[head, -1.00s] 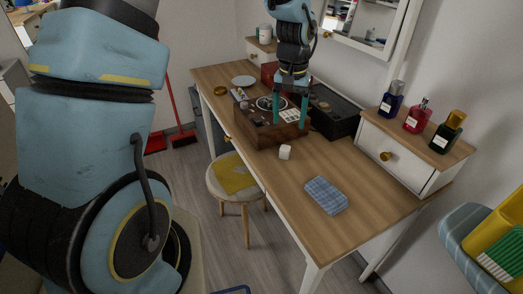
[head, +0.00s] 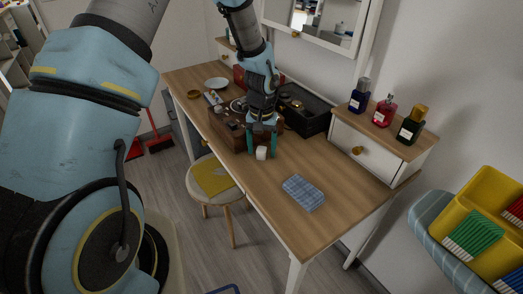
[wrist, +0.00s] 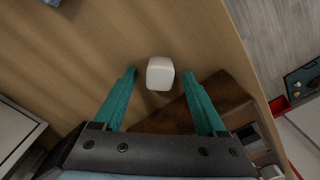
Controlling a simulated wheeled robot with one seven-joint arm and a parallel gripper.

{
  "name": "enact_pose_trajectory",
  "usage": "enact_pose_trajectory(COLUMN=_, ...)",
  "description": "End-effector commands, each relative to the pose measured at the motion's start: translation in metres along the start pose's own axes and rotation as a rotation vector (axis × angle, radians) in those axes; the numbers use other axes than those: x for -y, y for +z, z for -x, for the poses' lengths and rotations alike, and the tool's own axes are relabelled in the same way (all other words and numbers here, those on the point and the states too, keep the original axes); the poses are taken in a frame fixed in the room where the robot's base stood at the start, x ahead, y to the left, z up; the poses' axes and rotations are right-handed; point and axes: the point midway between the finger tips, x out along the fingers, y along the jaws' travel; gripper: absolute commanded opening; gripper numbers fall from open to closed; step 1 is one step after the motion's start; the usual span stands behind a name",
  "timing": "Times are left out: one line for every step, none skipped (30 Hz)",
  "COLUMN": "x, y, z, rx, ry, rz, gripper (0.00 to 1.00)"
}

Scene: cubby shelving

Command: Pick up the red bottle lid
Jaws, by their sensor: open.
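A small white block with rounded edges (head: 261,153) sits on the wooden desk in front of the brown wooden box. My gripper (head: 261,149) is open and pointing down at it. In the wrist view the white block (wrist: 160,74) lies between the tips of my gripper (wrist: 161,72), with a gap on each side. I see no loose red lid.
The brown wooden box (head: 225,133) is close behind my gripper, with a black tray (head: 303,110) to its right. A blue checked cloth (head: 303,192) lies on the front part of the desk. The desk between cloth and block is clear.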

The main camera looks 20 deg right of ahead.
Motion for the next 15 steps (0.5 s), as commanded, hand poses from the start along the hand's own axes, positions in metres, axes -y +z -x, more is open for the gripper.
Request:
enact_pose_trajectory(x=-0.0001, y=0.0000, z=-0.0011, rx=0.000, ry=0.000, rz=0.000, gripper=0.74)
enact_pose_trajectory(x=-0.0001, y=-0.0001, z=-0.0015, rx=0.000, ry=0.000, rz=-0.001, gripper=0.74)
enact_pose_trajectory(x=-0.0001, y=-0.0002, z=-0.0015, rx=-0.001, ry=0.000, rz=0.000, gripper=0.74)
enact_pose_trajectory(x=-0.0001, y=-0.0003, z=-0.0015, rx=-0.001, ry=0.000, rz=0.000, gripper=0.74)
enact_pose_trajectory(x=-0.0001, y=-0.0003, z=-0.0014, rx=-0.001, ry=0.000, rz=0.000, gripper=0.74)
enact_pose_trajectory(x=-0.0001, y=-0.0003, z=-0.0014, rx=-0.001, ry=0.000, rz=0.000, gripper=0.74)
enact_pose_trajectory(x=-0.0002, y=-0.0003, z=-0.0013, rx=-0.001, ry=0.000, rz=0.000, gripper=0.73)
enact_pose_trajectory(x=-0.0002, y=-0.0003, z=-0.0013, rx=-0.001, ry=0.000, rz=0.000, gripper=0.69)
enact_pose_trajectory(x=-0.0002, y=-0.0003, z=-0.0013, rx=-0.001, ry=0.000, rz=0.000, gripper=0.65)
enact_pose_trajectory(x=-0.0002, y=-0.0003, z=-0.0012, rx=-0.001, ry=0.000, rz=0.000, gripper=0.61)
enact_pose_trajectory(x=-0.0002, y=-0.0003, z=-0.0012, rx=-0.001, ry=0.000, rz=0.000, gripper=0.58)
enact_pose_trajectory(x=-0.0002, y=-0.0003, z=-0.0012, rx=-0.001, ry=0.000, rz=0.000, gripper=0.54)
enact_pose_trajectory(x=-0.0002, y=-0.0003, z=-0.0011, rx=-0.001, ry=0.000, rz=0.000, gripper=0.50)
enact_pose_trajectory(x=-0.0002, y=-0.0003, z=-0.0011, rx=-0.001, ry=0.000, rz=0.000, gripper=0.47)
enact_pose_trajectory(x=-0.0002, y=-0.0003, z=-0.0011, rx=-0.001, ry=0.000, rz=0.000, gripper=0.42)
